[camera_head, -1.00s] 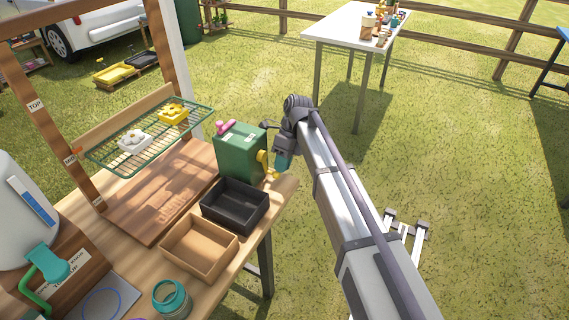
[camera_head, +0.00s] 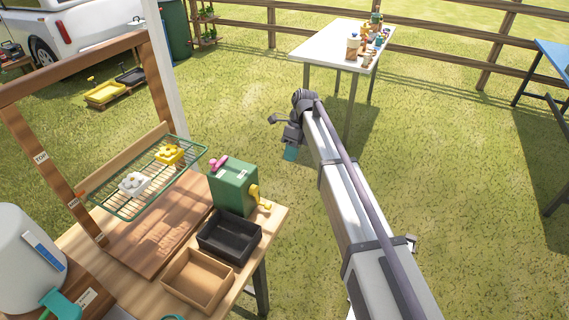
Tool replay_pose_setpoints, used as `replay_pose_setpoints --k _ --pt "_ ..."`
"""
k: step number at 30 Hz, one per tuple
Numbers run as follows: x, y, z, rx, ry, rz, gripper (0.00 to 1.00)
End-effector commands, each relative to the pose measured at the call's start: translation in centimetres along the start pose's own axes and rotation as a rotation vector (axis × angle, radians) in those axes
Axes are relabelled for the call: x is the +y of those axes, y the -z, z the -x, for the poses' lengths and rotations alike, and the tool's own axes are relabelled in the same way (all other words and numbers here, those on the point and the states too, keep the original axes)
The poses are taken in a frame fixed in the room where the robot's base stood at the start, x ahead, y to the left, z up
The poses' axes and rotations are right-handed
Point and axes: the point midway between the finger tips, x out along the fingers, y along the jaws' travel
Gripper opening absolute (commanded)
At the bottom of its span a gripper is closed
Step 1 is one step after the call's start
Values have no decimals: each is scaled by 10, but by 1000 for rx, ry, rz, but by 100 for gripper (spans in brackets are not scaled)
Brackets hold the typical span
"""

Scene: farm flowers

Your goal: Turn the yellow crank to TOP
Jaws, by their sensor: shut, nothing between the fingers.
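The yellow crank (camera_head: 254,192) is on the right side of the green box (camera_head: 232,187), its handle pointing down and right. The box stands near the right edge of the wooden bench. A wire rack (camera_head: 132,209) hangs at a wooden frame (camera_head: 62,187), level with the middle label (camera_head: 73,203). The TOP label (camera_head: 41,157) is higher on the same post. The fingers are small and partly hidden by the wrist.
A white flower (camera_head: 132,183) and a yellow flower (camera_head: 169,154) sit on the rack. A black tray (camera_head: 256,229) and a tan tray (camera_head: 225,293) stand in front of the box. A pink knob (camera_head: 217,164) tops the box. A white table (camera_head: 338,40) is behind; grass lies right.

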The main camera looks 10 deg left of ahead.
Motion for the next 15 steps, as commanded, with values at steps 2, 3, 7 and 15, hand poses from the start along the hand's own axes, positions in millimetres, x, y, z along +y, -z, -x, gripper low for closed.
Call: replay_pose_setpoints --k 2,3,7,15 --pt "24 18 10 -20 1 22 0" --pt "25 19 8 -33 9 108 0" --pt "39 27 8 -74 50 551 0" --pt "61 36 6 -64 238 1809 0"
